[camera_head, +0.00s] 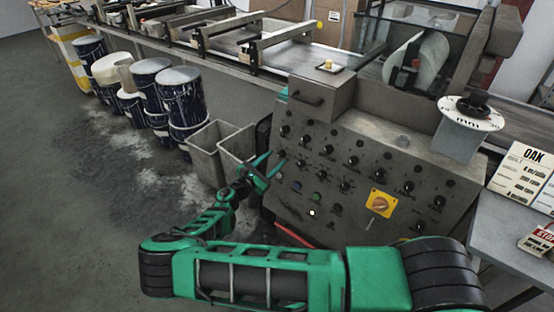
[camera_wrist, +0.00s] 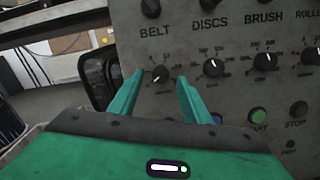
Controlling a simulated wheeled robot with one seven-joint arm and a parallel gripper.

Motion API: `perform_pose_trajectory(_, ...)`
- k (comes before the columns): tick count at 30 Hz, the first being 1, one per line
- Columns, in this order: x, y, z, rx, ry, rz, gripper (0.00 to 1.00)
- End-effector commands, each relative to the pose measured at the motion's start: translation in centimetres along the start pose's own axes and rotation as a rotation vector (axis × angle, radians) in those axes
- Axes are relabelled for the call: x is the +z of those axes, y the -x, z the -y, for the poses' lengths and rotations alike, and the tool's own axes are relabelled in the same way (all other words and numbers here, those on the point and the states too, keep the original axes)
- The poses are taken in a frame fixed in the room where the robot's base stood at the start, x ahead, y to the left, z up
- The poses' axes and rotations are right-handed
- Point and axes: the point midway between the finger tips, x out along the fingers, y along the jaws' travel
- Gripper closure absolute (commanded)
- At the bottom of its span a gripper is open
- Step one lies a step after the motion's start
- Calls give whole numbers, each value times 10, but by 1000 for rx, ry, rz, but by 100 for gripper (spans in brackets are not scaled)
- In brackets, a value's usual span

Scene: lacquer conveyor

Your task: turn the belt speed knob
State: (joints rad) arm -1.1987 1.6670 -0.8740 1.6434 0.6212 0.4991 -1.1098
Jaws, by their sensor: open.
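The belt speed knob (camera_wrist: 160,74) is a small black dial with a white pointer mark and a printed scale, below the word BELT in the wrist view. It sits on the grey control panel (camera_wrist: 225,95). My gripper (camera_wrist: 160,79) is open, with one green finger to the left of the knob and one to the right in that view. The knob shows between the fingertips, and I see no clear contact. In the head view my gripper (camera_head: 269,162) is at the left edge of the control panel (camera_head: 370,152).
More dials, including the DISCS dial (camera_wrist: 213,68), continue to the right. A green button (camera_wrist: 258,115) is lower right. A yellow-backed rotary switch (camera_head: 380,203) is on the panel. Grey bins (camera_head: 212,150) and paint drums (camera_head: 181,95) stand left of the panel.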

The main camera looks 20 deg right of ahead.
Motion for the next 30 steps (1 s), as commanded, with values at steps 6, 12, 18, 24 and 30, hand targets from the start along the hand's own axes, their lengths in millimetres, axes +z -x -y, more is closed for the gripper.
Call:
perform_pose_trajectory(6,0,-19,0,-1,-1,0,56)
perform_pose_trajectory(12,0,-22,0,0,-1,-1,56)
perform_pose_trajectory(18,0,-22,0,0,-1,-1,71)
perform_pose_trajectory(24,1,-26,3,0,-1,0,97)
perform_pose_trajectory(30,0,-24,0,-3,-20,1,97)
